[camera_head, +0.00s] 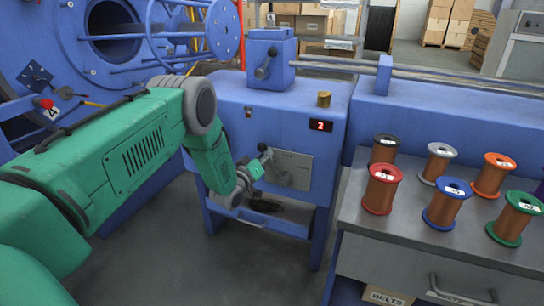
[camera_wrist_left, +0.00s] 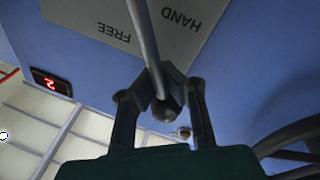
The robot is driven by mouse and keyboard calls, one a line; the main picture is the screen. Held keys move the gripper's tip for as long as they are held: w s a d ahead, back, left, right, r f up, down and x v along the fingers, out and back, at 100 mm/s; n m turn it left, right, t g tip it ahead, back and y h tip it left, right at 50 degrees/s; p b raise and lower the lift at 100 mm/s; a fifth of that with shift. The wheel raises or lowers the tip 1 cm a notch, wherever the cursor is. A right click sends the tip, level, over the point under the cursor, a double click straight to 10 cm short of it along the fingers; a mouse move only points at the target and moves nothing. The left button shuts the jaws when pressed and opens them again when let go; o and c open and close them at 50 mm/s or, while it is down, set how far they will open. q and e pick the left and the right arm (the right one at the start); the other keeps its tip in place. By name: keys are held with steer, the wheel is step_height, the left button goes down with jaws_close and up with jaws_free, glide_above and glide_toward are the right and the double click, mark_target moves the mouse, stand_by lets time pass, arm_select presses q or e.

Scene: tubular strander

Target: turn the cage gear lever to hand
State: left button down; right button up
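The cage gear lever (camera_wrist_left: 147,38) is a grey rod with a rounded dark end. In the left wrist view it runs down from the top edge, across a grey plate with the upside-down words FREE and HAND, one on each side of the rod. My left gripper (camera_wrist_left: 163,78) has its fingers closed around the rod near its end. In the head view the plate (camera_head: 300,168) is on the front of the blue cabinet, and my left gripper (camera_head: 262,157) is at its left edge, hiding much of the lever. My right gripper is not in view.
A red display (camera_head: 320,126) reading 2 is above the plate. Another lever (camera_head: 265,66) is on the box on top of the cabinet. A bench (camera_head: 375,228) with several wire spools stands at right. Blue machinery with rods (camera_head: 110,60) is at left.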

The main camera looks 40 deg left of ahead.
arm_select(q)
steer(key=shift+s+a+f+n, duration=0.15)
steer(key=shift+s+f+n, duration=0.15)
steer(key=shift+f, duration=0.3)
steer(key=c, duration=2.2)
jaws_free()
steer(key=o, duration=0.6)
steer(key=shift+w+a+r, duration=0.1)
steer(key=shift+a, duration=0.05)
steer(key=shift+r, duration=0.1)
steer(key=s+f, duration=0.1)
steer(key=s, duration=1)
steer(key=shift+s+d+f, duration=0.3)
steer(key=shift+s+d, duration=0.1)
steer(key=shift+d, duration=0.05)
